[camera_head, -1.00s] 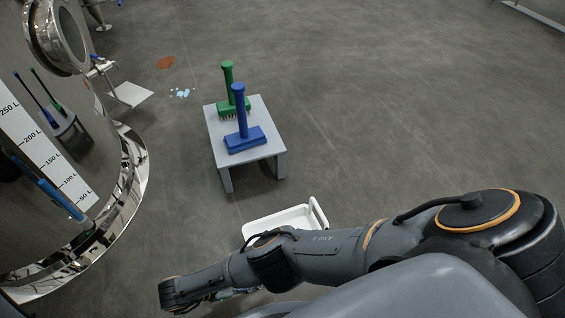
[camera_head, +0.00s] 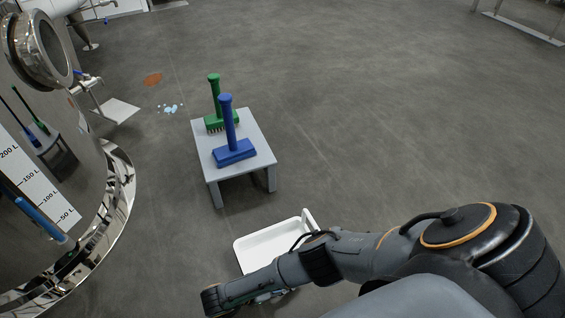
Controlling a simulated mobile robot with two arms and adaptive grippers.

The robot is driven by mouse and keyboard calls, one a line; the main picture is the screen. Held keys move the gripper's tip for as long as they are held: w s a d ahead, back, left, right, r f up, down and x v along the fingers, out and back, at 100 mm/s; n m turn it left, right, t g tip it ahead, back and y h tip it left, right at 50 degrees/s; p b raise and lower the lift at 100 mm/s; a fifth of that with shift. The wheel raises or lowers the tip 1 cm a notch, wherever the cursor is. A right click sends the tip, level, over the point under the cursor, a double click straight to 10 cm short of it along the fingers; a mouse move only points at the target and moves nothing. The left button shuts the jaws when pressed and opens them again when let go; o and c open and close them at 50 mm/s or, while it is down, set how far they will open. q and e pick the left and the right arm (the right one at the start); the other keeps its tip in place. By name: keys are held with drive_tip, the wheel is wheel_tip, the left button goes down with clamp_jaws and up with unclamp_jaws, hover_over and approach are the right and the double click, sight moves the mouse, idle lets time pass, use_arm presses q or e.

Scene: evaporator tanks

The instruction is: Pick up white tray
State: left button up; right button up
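The white tray (camera_head: 268,246) is on the floor in the lower middle of the head view. It is shallow with a raised rim and an upright handle (camera_head: 309,221) at its right end. What shows of its inside looks empty. My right arm comes in from the lower right and passes in front of the tray's near side, hiding part of it. The wrist end of this arm is at the lower left of the tray. Its fingers do not show, and I cannot tell whether they touch the tray. My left gripper is not in view.
A small grey table (camera_head: 257,142) behind the tray holds a green brush (camera_head: 215,97) and a blue brush (camera_head: 231,135). A shiny metal tank (camera_head: 85,170) stands at left. Bluish bits (camera_head: 171,108) and a brown stain (camera_head: 153,79) mark the floor. The floor at right is open.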

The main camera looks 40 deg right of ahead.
drive_tip(key=shift+s+d+f, duration=0.1)
drive_tip(key=shift+d+f, duration=0.15)
drive_tip(key=shift+d, duration=0.1)
drive_tip(key=shift+c, duration=0.2)
clamp_jaws()
drive_tip(key=shift+r, duration=0.15)
